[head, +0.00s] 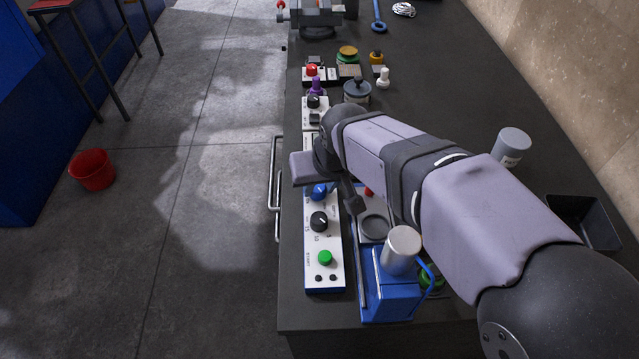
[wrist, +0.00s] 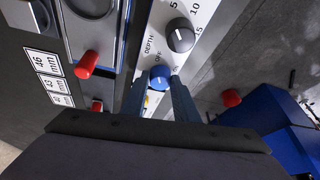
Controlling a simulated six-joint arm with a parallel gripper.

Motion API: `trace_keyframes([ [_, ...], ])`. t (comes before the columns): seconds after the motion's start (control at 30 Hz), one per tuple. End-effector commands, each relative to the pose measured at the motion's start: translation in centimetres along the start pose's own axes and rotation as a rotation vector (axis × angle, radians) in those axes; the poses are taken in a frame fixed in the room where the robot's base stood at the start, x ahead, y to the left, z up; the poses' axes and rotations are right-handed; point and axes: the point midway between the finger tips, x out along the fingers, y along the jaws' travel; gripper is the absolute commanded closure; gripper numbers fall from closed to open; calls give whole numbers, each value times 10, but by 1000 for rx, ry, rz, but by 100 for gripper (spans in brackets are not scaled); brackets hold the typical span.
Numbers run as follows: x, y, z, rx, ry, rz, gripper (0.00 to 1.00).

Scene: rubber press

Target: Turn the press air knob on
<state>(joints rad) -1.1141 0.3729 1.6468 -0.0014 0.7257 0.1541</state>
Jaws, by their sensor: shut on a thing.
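The blue air knob (head: 319,192) sits on the white control panel (head: 333,265) of the press. In the wrist view the blue knob (wrist: 159,77) is between the tips of my gripper (wrist: 160,90), with an OFF label by it. My gripper is shut on the knob; its fingers come down on both sides. In the head view my wrist partly covers the far part of the panel. The white pointer line on the knob shows, but its exact angle is hard to tell. The blue press (head: 391,294) with a grey cylinder stands right of the panel.
A black depth knob (head: 319,221) and a green button (head: 325,258) are on the same panel, nearer the front. A red knob (wrist: 88,61) is beside it in the wrist view. Other panels and a grey jar (head: 510,147) stand on the dark bench.

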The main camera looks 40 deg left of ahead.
Motion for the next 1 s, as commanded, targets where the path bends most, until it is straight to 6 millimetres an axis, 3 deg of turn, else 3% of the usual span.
trace_keyframes([
  [0.37,-1,-3,-1,154,11,62,95],
  [1.0,1,-9,-4,696,49,287,95],
])
